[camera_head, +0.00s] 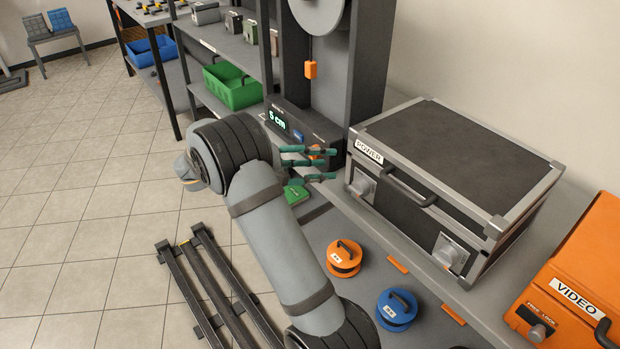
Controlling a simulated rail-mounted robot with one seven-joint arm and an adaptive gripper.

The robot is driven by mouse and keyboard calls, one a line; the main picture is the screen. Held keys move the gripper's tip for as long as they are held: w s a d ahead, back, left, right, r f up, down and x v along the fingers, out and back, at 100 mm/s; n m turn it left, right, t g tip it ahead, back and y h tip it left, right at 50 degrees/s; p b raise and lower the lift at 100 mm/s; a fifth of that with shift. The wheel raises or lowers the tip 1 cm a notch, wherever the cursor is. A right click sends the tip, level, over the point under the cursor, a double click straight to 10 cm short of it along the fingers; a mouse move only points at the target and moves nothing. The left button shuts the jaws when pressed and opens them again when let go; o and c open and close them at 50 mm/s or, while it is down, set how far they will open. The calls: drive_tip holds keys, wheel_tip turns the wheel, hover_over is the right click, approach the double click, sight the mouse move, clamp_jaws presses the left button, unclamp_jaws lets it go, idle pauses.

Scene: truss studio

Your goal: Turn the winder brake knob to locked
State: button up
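The winder (368,70) is a dark upright stand with a grey reel (318,12) at the top. Its base box has a green display reading "5 cm" (278,118) and a blue button (298,136). A small orange part, seemingly the brake knob (316,153), shows at the right of the base front, partly hidden by my gripper. My gripper (335,163) has teal fingers spread apart, pointing right at the base front. I cannot tell whether they touch the knob. The knob's setting and any lock marking are not readable.
A case labelled POWER (450,160) stands right of the winder, with an orange VIDEO case (585,270) beyond. Orange (344,258) and blue (397,309) reels sit below. Shelves with a green crate (232,87) stand behind; dark rails (215,285) lie at lower left. Tiled floor is open at left.

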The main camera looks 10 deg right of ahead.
drive_tip(key=w+a+f+n+t+h+b, duration=0.2)
drive_tip(key=w+a+f+n+t+b, duration=0.35)
drive_tip(key=a, duration=0.35)
drive_tip(key=shift+n, duration=0.55)
drive_tip(key=x, duration=0.3)
drive_tip(key=b+x, duration=0.1)
drive_tip(key=x, duration=0.6)
drive_tip(key=shift+w+a+f+b, duration=0.15)
drive_tip(key=shift+w+f+b, duration=0.2)
drive_tip(key=shift+b, duration=0.05)
drive_tip(key=c, duration=0.3)
drive_tip(key=c, duration=0.6)
